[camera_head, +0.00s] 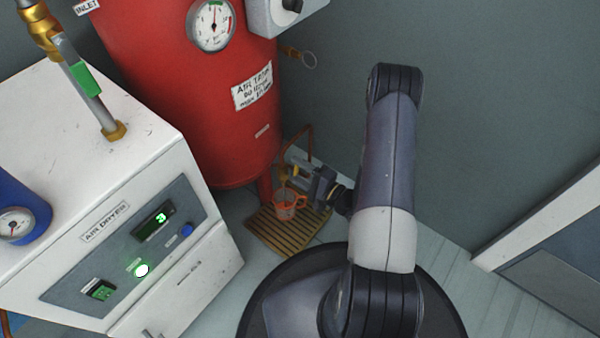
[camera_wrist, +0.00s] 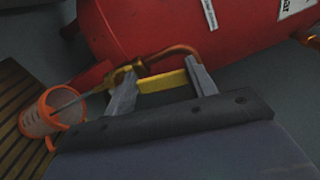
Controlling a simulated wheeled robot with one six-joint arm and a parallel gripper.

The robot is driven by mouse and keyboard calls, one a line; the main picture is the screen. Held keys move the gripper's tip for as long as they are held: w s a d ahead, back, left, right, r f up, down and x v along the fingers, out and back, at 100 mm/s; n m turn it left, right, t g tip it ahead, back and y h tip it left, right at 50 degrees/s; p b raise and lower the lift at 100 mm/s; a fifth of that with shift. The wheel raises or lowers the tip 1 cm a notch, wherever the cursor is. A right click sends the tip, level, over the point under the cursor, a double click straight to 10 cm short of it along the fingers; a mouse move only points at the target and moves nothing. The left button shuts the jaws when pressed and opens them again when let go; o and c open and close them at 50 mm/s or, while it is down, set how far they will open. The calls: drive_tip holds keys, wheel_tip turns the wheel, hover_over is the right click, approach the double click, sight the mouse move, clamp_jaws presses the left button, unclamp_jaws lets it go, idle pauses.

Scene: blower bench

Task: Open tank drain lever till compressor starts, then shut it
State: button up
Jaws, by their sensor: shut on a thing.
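The red air tank (camera_head: 185,95) stands upright at the back, with a dial gauge (camera_head: 212,25) on its front; the needle points roughly upward. At its base, a copper pipe (camera_head: 308,135) leads to a brass drain valve (camera_wrist: 124,72). The yellow drain lever (camera_wrist: 165,82) extends sideways from the valve in the wrist view. My gripper (camera_head: 304,171) is low beside the tank and shut on the lever, which spans between its fingers (camera_wrist: 162,88). A thin grey streak runs from the valve into an orange cup (camera_wrist: 52,112); I cannot tell whether it is water.
The cup (camera_head: 286,207) stands on a slatted wooden grate (camera_head: 262,228). A white air dryer (camera_head: 165,145) with a lit display stands at left. A grey box with a black knob (camera_head: 290,5) sits above right of the tank. A brass ring-pull fitting (camera_head: 300,56) projects from the tank's right side.

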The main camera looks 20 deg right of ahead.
drive_tip(key=shift+s+a, duration=0.1)
idle(0.5)
drive_tip(key=o, duration=1.4)
drive_tip(key=shift+p+v, duration=1.35)
drive_tip(key=shift+v, duration=4)
drive_tip(key=shift+b+x, duration=1.4)
drive_tip(key=shift+x, duration=4)
drive_tip(key=shift+s, duration=0.1)
